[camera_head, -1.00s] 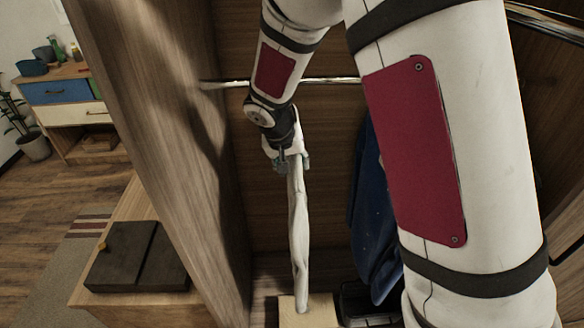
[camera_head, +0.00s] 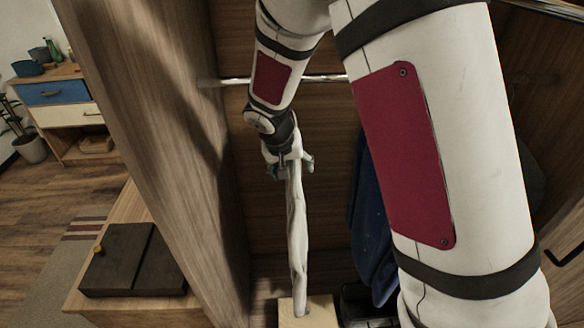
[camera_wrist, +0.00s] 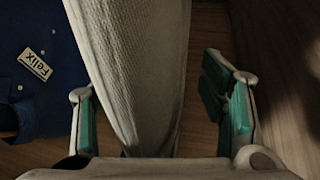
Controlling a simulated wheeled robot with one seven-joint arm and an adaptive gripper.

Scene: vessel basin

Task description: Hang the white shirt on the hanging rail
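The white shirt (camera_head: 298,235) hangs edge-on and upright below my gripper (camera_head: 292,166) in the head view. In the wrist view the shirt (camera_wrist: 140,70) runs between the two green-padded fingers of my gripper (camera_wrist: 157,95). The fingers stand wide apart, with gaps beside the cloth, closer on the left. The hanging rail (camera_head: 225,81) crosses the wardrobe behind my arm, higher in the head view than my gripper. My arm and gripper hide the shirt's top and any hook, so I cannot tell whether it is on the rail.
A dark blue garment (camera_head: 372,225) hangs to the right; its "Felix" label (camera_wrist: 34,64) shows in the wrist view. The wooden side panel (camera_head: 165,130) stands close on the left. A pale wooden block (camera_head: 308,312) lies below the shirt.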

